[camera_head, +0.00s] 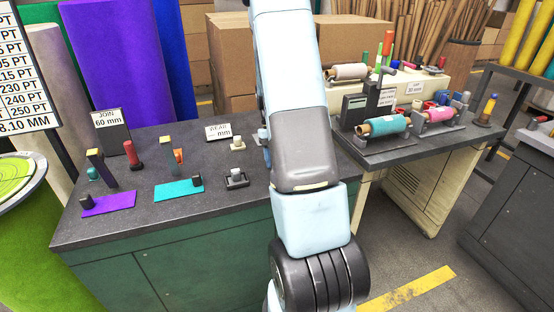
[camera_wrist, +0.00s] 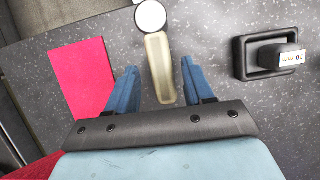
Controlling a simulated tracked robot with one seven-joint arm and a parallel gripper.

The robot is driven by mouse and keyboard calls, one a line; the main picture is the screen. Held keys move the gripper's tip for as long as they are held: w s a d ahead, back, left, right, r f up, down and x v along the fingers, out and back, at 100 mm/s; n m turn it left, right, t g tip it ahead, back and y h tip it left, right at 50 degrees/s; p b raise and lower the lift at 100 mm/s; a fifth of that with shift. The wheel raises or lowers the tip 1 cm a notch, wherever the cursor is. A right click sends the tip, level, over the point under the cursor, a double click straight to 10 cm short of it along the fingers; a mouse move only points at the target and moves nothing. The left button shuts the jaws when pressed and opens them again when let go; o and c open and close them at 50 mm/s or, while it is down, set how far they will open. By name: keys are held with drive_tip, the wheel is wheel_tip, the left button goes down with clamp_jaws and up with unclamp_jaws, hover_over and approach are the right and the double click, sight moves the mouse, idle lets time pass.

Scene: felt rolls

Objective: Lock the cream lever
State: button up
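The cream lever (camera_wrist: 158,68) is in the wrist view, a pale bar with a round white-topped pivot (camera_wrist: 150,16) at its upper end. My gripper (camera_wrist: 160,86) is open, with a blue finger on each side of the lever's lower end. There are visible gaps between the bar and both fingers, and nothing is gripped. I cannot tell the height of the fingertips relative to the bar. In the head view my arm hides the gripper, and I cannot make out the lever there.
In the wrist view a pink sheet (camera_wrist: 84,76) lies left, and a black holder (camera_wrist: 240,58) with a grey block marked 10 mm (camera_wrist: 288,60) sits right. In the head view purple (camera_head: 108,206) and teal (camera_head: 172,190) sheets lie on the dark bench (camera_head: 140,225).

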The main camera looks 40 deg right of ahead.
drive_tip(key=v, duration=1.3)
drive_tip(key=shift+r, duration=0.3)
drive_tip(key=shift+w, duration=0.1)
drive_tip(key=s+a+r+n+t+h, duration=0.1)
drive_tip(key=s+a+r+t, duration=0.1)
drive_tip(key=s+a+r, duration=0.4)
drive_tip(key=s+a+r+n+t, duration=0.1)
drive_tip(key=s+a+r+t, duration=0.25)
drive_tip(key=a+r, duration=0.4)
drive_tip(key=s+a+r+t, duration=0.1)
drive_tip(key=s+a+t, duration=0.1)
drive_tip(key=s+a, duration=0.3)
drive_tip(key=s+a+r+n+t, duration=0.1)
drive_tip(key=s+a+t, duration=0.1)
drive_tip(key=s+a, duration=0.3)
drive_tip(key=shift+s+r+n, duration=0.2)
drive_tip(key=shift+s+n, duration=0.1)
drive_tip(key=shift+s, duration=2.05)
